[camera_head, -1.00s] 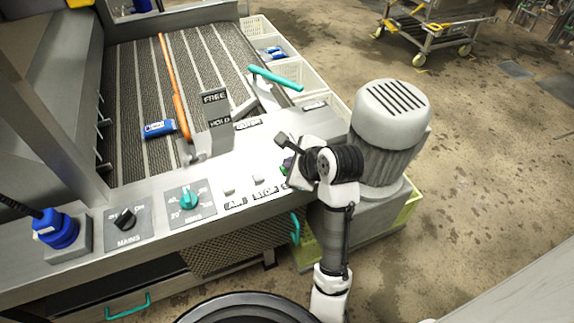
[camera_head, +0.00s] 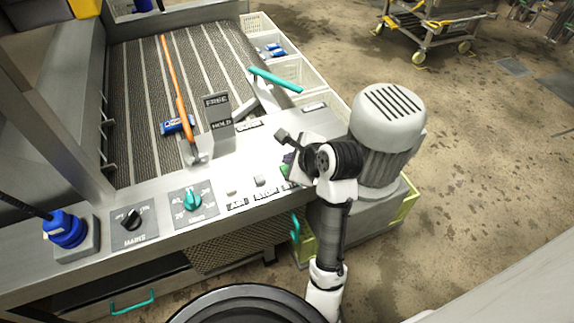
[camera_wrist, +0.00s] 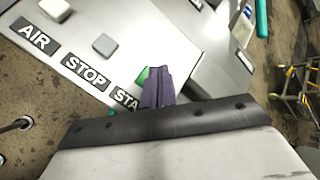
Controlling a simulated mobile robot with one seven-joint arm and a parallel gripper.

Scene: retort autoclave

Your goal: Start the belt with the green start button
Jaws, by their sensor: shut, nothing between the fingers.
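The green start button (camera_wrist: 142,77) shows as a small green patch in the wrist view, partly hidden by my fingers. It sits by the "STA..." label, whose end is covered. My gripper (camera_wrist: 157,72) is shut with its dark purple fingers together and empty, right over the button's edge. I cannot tell whether they touch it. In the head view my gripper (camera_head: 288,159) is low over the panel's right end, and my wrist hides most of the button. The belt (camera_head: 140,85) lies behind the panel, with a blue pack (camera_head: 170,127) on it beside the orange rod (camera_head: 175,80).
The grey stop button (camera_head: 259,180) and air button (camera_head: 231,191) stand left of my gripper. A teal knob (camera_head: 193,200) and black mains switch (camera_head: 132,218) are further left. A grey motor (camera_head: 385,135) stands close right. White bins (camera_head: 275,72) line the belt's right side.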

